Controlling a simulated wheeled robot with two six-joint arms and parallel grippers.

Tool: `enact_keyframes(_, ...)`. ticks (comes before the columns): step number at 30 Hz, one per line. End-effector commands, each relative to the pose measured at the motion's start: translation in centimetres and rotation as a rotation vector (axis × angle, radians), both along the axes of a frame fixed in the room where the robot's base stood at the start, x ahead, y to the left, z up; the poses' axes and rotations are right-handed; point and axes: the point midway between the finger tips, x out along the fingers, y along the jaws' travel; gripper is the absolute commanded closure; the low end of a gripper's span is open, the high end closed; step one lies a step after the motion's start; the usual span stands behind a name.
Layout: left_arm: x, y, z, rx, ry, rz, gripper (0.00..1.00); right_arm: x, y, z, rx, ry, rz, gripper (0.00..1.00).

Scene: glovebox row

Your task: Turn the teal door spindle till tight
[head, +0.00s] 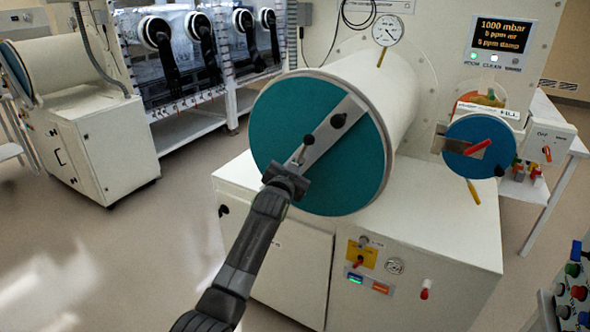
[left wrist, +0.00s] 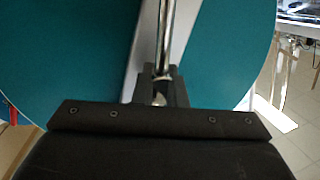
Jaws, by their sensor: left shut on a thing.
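The large round teal door (head: 352,165) closes the front end of a white cylinder. A pale crossbar (head: 346,110) runs diagonally over it, with a dark knob (head: 338,121) and a dark hub (head: 308,139). A short metal spindle handle (head: 301,152) slants down left from the hub. My left gripper (head: 289,178) is shut on its lower end, in front of the door's lower left part. In the left wrist view the shiny handle (left wrist: 166,35) runs up from between the jaws (left wrist: 160,88), with teal door on both sides. My right gripper is not in view.
A smaller blue door (head: 463,133) with a red handle (head: 478,146) is to the right. A white cabinet (head: 440,235) stands below the cylinder. Gloveboxes with black gloves (head: 170,60) stand at the back left. Floor is clear at lower left.

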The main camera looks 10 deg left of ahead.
Motion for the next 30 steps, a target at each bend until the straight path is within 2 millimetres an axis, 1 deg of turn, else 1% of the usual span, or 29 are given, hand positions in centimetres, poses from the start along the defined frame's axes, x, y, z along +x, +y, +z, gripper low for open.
enact_keyframes(9,-0.01,0.02,-0.13,0.096,-0.033,0.0,1.0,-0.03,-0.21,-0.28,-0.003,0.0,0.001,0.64)
enact_keyframes(24,-0.01,0.05,-0.1,0.112,-0.038,0.0,1.0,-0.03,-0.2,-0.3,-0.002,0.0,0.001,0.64)
enact_keyframes(25,-0.01,0.05,-0.1,0.112,-0.038,0.0,0.84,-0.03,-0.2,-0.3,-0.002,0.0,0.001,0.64)
enact_keyframes(28,0.0,0.04,-0.08,0.111,-0.038,0.0,0.71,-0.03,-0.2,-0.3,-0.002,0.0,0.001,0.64)
enact_keyframes(30,0.0,0.04,-0.06,0.11,-0.039,0.0,0.7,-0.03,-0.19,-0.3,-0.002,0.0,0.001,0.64)
